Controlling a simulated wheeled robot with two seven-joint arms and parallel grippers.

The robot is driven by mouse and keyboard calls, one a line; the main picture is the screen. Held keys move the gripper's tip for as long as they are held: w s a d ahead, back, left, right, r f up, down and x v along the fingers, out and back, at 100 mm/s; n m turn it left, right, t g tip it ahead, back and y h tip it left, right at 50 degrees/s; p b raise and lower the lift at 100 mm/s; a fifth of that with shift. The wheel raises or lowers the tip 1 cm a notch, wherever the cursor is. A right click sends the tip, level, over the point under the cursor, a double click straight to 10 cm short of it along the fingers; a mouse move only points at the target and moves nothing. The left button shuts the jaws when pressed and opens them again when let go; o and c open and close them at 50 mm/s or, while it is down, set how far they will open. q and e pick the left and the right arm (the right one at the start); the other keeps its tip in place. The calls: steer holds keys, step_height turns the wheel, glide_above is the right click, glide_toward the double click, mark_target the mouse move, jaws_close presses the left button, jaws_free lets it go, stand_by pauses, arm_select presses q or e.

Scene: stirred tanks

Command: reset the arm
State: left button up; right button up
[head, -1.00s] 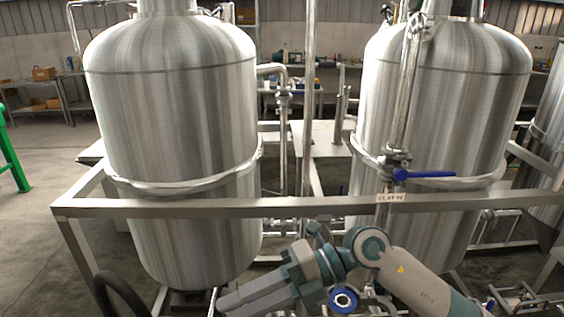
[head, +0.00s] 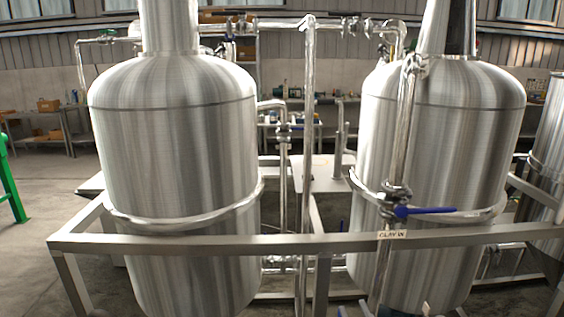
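Only a small grey piece (head: 426,309) shows at the bottom edge, below the right tank. It seems to be part of my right arm or gripper. The fingers cannot be made out, so whether the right gripper is open or holds anything is hidden. My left arm and gripper are out of view.
Two large steel tanks, the left tank (head: 180,160) and the right tank (head: 465,140), stand behind a horizontal frame rail (head: 200,246). A vertical pipe with a blue valve handle (head: 425,210) stands before the right tank, above a "CLAY IN" label (head: 392,235). Open floor lies left.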

steer(key=s+d+f+m+g+h, duration=0.1)
steer(key=s+d+f+g, duration=0.1)
steer(key=s+f+g, duration=0.3)
steer(key=s+d+f+m+h, duration=0.1)
steer(key=s+d+f, duration=0.15)
steer(key=f, duration=0.45)
steer(key=s+d+f+m+g+h, duration=0.1)
steer(key=s+d+f+g, duration=0.1)
steer(key=s+f+g, duration=0.6)
steer(key=s+f, duration=0.2)
steer(key=s, duration=0.4)
steer(key=s+f+g, duration=0.2)
steer(key=s+f, duration=0.4)
steer(key=s, duration=0.3)
steer(key=w+a+f+y, duration=0.1)
steer(key=w+f, duration=0.2)
steer(key=f, duration=2)
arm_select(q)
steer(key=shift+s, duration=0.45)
arm_select(e)
steer(key=s+f, duration=0.6)
steer(key=f, duration=0.3)
steer(key=s+f, duration=0.5)
steer(key=f, duration=0.5)
steer(key=shift+s+d+n, duration=0.35)
steer(key=shift+s+n, duration=0.05)
